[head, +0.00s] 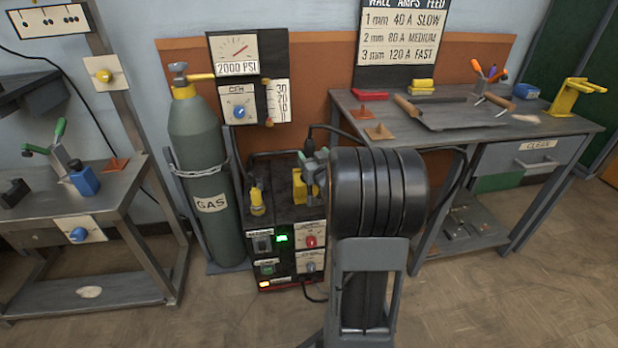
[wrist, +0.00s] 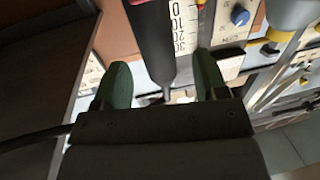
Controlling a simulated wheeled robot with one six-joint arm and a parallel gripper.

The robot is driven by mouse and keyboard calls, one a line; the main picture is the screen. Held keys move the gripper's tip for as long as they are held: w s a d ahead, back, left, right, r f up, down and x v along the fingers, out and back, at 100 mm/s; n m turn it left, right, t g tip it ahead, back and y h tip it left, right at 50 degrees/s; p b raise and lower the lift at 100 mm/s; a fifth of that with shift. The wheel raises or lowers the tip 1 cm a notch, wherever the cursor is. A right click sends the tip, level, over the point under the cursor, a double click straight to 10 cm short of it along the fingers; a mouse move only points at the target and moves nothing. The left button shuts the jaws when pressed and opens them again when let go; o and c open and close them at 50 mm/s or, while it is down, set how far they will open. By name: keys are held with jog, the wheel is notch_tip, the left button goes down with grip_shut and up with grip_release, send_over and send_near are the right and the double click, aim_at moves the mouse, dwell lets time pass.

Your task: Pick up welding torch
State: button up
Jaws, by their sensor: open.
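My gripper (wrist: 160,62) is open, its two green fingers apart in the wrist view. A dark tapered body (wrist: 155,40) shows between and beyond the fingers, narrow end toward the palm. It may be the welding torch, but I cannot tell for sure. No finger visibly touches it. In the head view my dark arm hides much of the middle, and small grey-green parts show at its left, near a yellow piece (head: 299,187) on the welding machine (head: 285,262). I cannot make out the torch clearly there.
The gas cylinder (head: 208,150) stands left of the machine. A gauge board (head: 240,95) is behind it. A black cable (head: 335,128) runs behind my arm. The right workbench (head: 560,128) holds tools; a left bench (head: 115,185) stands apart. The floor at front left is clear.

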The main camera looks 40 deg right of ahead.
jog(key=shift+b+x, duration=1.05)
jog(key=shift+x, duration=1.65)
jog(key=shift+c, duration=0.4)
jog(key=c, duration=0.9)
